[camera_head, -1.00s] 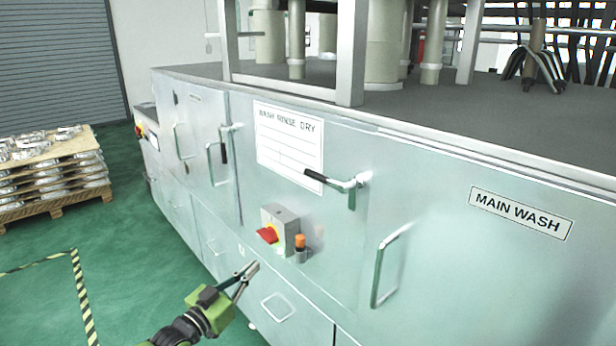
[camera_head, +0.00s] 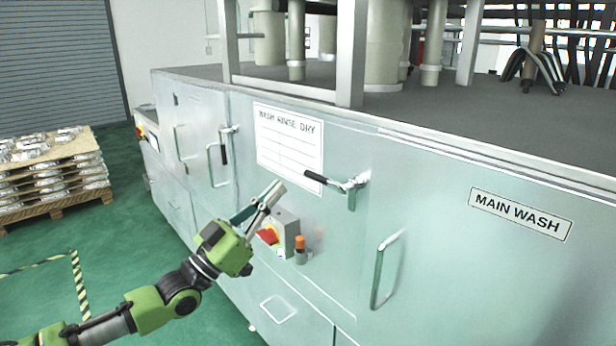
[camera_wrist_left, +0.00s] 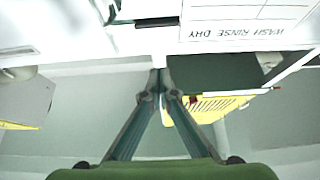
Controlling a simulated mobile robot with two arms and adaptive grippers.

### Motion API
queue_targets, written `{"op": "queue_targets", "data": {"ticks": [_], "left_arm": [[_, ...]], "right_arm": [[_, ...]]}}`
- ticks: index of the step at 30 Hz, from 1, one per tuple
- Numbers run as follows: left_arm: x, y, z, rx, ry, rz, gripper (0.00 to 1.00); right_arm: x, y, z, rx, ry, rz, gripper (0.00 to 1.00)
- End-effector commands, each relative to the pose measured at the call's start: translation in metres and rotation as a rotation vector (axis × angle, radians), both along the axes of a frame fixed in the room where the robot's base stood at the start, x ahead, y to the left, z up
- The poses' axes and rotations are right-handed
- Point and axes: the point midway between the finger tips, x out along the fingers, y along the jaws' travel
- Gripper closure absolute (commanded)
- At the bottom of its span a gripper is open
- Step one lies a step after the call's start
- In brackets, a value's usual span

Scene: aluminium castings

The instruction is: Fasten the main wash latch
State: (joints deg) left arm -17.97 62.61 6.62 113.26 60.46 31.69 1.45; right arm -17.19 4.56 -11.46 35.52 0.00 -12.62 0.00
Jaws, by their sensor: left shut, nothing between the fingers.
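The main wash latch (camera_head: 340,183) is a metal lever with a black grip on the washer's front, left of the door marked MAIN WASH (camera_head: 520,214). Its grip points left and slightly up, almost level. The door looks flush with the front. My left gripper (camera_head: 278,188) is shut and empty, left of the grip and apart from it, in front of the panel above the red switch. In the left wrist view the fingers (camera_wrist_left: 158,80) are together, and a dark bar (camera_wrist_left: 157,21), probably the latch grip, shows beside the upside-down sign. My right gripper is out of view.
A red rotary switch on a grey box (camera_head: 283,232) and an orange-topped button (camera_head: 300,245) stick out below the gripper. The door's pull handle (camera_head: 380,270) stands out to the right. Another latch (camera_head: 225,145) is at the left. A pallet of castings (camera_head: 55,170) stands far left.

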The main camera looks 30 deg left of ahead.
Motion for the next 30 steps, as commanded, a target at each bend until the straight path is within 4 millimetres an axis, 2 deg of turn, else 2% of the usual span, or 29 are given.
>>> {"op": "queue_targets", "data": {"ticks": [8, 25, 27, 30], "left_arm": [[0.022, -0.007, 0.018, -0.001, -0.005, 0.001, 1.00], [0.082, -0.026, 0.055, 0.000, -0.004, 0.001, 1.00], [0.084, -0.027, 0.036, 0.003, 0.004, 0.002, 1.00], [0.086, -0.027, 0.024, 0.000, 0.003, 0.001, 1.00]], "right_arm": [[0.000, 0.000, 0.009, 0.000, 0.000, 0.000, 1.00], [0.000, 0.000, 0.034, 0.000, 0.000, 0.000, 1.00], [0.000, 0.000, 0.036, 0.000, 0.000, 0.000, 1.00], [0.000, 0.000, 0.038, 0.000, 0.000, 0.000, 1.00]]}}
